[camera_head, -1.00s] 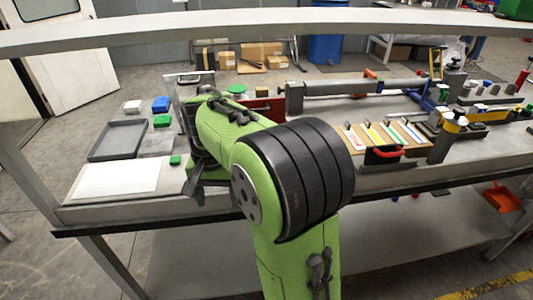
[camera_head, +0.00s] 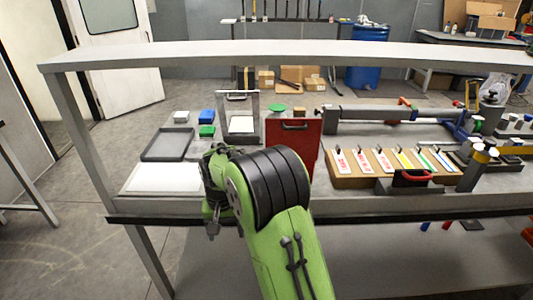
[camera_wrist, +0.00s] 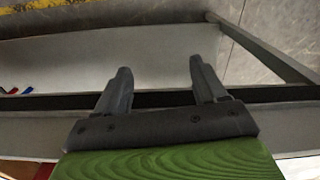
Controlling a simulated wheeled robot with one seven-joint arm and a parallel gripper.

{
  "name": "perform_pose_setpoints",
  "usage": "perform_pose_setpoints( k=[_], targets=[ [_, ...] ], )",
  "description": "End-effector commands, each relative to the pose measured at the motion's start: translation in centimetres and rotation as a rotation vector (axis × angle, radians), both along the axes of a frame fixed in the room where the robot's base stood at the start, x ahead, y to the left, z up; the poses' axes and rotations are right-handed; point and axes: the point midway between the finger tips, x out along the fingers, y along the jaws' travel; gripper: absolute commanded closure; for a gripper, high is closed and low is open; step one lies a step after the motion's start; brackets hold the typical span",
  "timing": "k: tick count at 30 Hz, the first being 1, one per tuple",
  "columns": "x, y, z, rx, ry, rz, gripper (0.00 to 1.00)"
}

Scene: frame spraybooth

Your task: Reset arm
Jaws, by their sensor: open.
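My green and black arm is folded in front of the workbench (camera_head: 400,202) in the head view. My gripper (camera_head: 212,232) hangs at the left of the arm, pointing down by the bench's front edge. In the wrist view my gripper (camera_wrist: 160,68) has its two dark fingers apart, with nothing between them. Below the fingers are the bench edge and the pale lower shelf (camera_wrist: 110,55). No object is held.
A red panel (camera_head: 300,140) stands behind my arm. A labelled rack (camera_head: 345,182) is at right. An overhead beam (camera_head: 300,55) crosses above.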

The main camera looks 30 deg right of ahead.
Motion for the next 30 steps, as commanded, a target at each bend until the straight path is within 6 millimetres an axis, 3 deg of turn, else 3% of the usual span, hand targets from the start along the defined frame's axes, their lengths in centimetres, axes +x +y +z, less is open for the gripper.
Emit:
perform_pose_setpoints(
  k=[6,8,10,15,18,21,25,30],
  targets=[
    [-0.1,0.0,0.5,-0.001,-0.005,0.002,0.29],
    [-0.7,0.2,2.0,-0.003,-0.021,0.014,0.29],
    [-2.0,0.5,5.4,-0.009,-0.06,0.044,0.29],
    [-8.4,1.5,14.9,-0.032,-0.186,0.152,0.29],
    [-13.0,2.1,19.2,-0.049,-0.266,0.218,0.29],
    [-17.7,2.5,22.2,-0.067,-0.346,0.285,0.29],
    [-22.6,3.0,23.8,-0.087,-0.432,0.36,0.29],
    [-25.3,3.1,23.8,-0.101,-0.483,0.404,0.29]
  ],
)
